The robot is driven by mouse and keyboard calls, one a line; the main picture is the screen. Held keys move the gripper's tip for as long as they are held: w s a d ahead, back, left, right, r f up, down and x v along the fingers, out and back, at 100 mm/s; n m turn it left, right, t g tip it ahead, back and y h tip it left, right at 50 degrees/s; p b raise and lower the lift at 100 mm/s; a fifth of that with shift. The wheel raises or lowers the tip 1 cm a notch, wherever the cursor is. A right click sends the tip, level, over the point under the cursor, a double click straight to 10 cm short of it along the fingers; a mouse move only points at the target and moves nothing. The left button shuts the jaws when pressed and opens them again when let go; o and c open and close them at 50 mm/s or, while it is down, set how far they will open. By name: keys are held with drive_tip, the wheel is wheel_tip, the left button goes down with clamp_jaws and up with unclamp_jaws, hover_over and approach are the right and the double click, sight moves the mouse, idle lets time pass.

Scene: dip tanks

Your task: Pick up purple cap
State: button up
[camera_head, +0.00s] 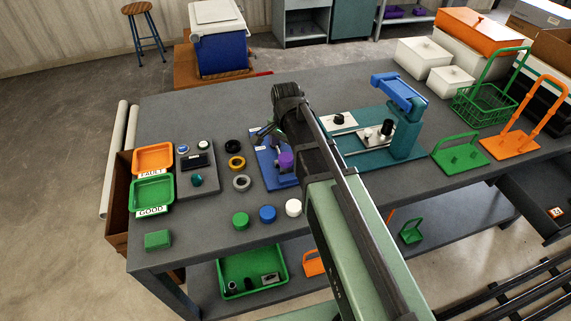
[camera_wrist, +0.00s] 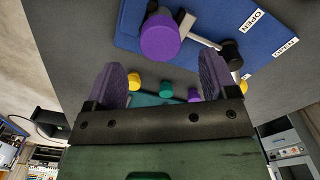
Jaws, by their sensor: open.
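A purple cap (camera_head: 286,160) stands on a blue board (camera_head: 267,176), just left of my arm. In the wrist view the purple cap (camera_wrist: 160,38) looks large and round, on the blue board (camera_wrist: 205,65) with "OPEN" labels. My gripper (camera_wrist: 161,63) is open and its space is empty. Its two purple-padded fingers stand apart, with the cap beyond their tips, roughly centred between them. The cap is apart from both fingers. In the head view my arm hides part of the board and I cannot make out the fingertips clearly.
Next to the cap are a pale rod (camera_wrist: 197,36) and a black knob (camera_wrist: 231,52). Green (camera_head: 240,220), blue (camera_head: 267,214) and white (camera_head: 293,208) caps stand nearer the front. Black, yellow and grey rings lie left of the board. A teal fixture (camera_head: 404,130) stands to the right.

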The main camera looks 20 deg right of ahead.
sight(286, 157)
wheel_tip(286, 157, down, 5)
drive_tip(key=b, duration=0.5)
drive_tip(key=shift+f, duration=0.2)
drive_tip(key=shift+r, duration=0.25)
drive_tip(key=c, duration=1)
drive_tip(key=shift+p, duration=0.3)
drive_tip(key=shift+r, duration=0.15)
wheel_tip(286, 157, up, 24)
drive_tip(key=p, duration=2.4)
drive_tip(key=shift+r, duration=0.15)
